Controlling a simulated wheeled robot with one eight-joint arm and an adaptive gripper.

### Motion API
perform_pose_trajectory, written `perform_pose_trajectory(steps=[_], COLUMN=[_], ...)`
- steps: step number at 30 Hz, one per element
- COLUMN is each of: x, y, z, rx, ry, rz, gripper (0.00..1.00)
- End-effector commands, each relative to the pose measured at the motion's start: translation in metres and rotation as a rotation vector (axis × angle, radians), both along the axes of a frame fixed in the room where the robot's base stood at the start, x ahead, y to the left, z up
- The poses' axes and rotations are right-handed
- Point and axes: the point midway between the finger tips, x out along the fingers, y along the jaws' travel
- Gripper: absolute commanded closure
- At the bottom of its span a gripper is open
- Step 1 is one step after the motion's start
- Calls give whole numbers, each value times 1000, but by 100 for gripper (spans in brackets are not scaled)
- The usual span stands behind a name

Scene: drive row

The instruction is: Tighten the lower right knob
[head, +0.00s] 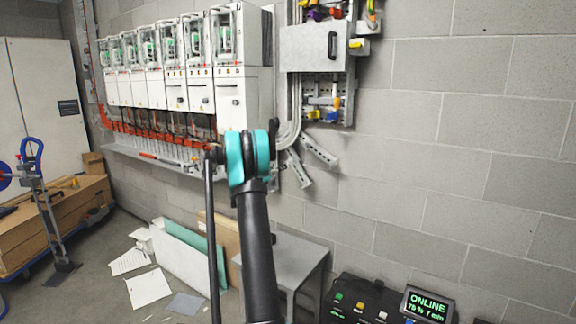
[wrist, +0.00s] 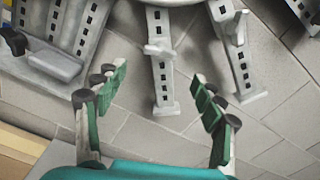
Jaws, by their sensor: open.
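My gripper (wrist: 160,92) is open and empty in the wrist view, its green-padded fingers wide apart. Between and beyond the fingers are grey slotted metal brackets (wrist: 162,70) and grey floor or wall blocks; no knob sits between the fingers. In the head view a wall panel (head: 348,92) stands right of the drive row, with a grey cover plate (head: 308,47). Small yellow (head: 313,115) and blue (head: 332,116) parts sit low on the panel; I cannot tell which is the lower right knob. My arm's teal joint hides part of the row's right end.
White drive units (head: 200,90) line the wall above a grey ledge. A grey table (head: 285,252) stands below, with leaning boards (head: 180,258) to its left. A control box (head: 365,300) reads ONLINE at lower right. The wall on the right is clear.

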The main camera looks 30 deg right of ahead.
Motion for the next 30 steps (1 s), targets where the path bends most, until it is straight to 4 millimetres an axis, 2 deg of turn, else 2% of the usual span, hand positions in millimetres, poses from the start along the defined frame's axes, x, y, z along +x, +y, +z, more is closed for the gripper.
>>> perform_pose_trajectory(steps=[3, 9, 15, 20, 28, 30], x=[9, 23, 33, 36, 36, 36], y=[-24, -58, -79, -86, -87, -87], z=[0, 0, 0, 0, 0, 0], rx=[1, 1, 1, 1, 2, 2], ry=[-1, -1, -1, -1, 0, 0], rz=[-2, -2, 0, 0, 1, 1], gripper=[31, 31, 31, 31, 31, 40])
